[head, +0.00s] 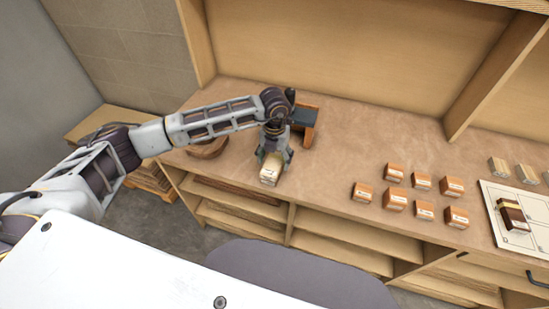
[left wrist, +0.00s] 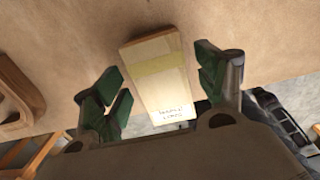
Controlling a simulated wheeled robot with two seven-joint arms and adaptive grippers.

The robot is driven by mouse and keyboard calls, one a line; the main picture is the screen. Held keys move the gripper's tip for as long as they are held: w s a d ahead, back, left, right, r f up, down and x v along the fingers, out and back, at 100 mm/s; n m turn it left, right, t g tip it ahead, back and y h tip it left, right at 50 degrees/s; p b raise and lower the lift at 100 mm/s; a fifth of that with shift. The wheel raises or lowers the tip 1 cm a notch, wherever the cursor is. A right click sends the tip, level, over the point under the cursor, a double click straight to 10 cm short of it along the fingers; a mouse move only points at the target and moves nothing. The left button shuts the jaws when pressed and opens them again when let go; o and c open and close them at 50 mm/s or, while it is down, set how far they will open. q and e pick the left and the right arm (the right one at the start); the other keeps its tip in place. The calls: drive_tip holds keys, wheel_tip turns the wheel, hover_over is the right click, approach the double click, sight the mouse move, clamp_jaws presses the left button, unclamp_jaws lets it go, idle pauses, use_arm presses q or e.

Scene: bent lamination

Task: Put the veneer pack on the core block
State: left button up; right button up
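A pale wooden block (head: 270,170) with a yellowish band and a small printed label lies near the counter's front edge. It also shows in the left wrist view (left wrist: 158,82). The print is too small to read, so I cannot tell whether it is the veneer pack or the core block. My left gripper (head: 273,150) is over it, with its green fingers (left wrist: 160,85) open on either side and gaps visible. A dark brown block (head: 512,215) with a yellowish stripe lies on a white board at the right. My right gripper is out of view.
Several small labelled orange-brown blocks (head: 422,181) stand right of centre. A brown wooden stand with a dark top (head: 308,128) is behind my gripper. A round wooden piece (head: 207,148) lies to the left.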

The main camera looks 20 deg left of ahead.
sight(275, 160)
use_arm(q)
drive_tip(key=shift+r, duration=0.15)
drive_tip(key=shift+r, duration=0.2)
wheel_tip(275, 160, up, 12)
drive_tip(key=b, duration=0.1)
drive_tip(key=shift+f+b, duration=0.15)
drive_tip(key=shift+b, duration=0.25)
idle(1.6)
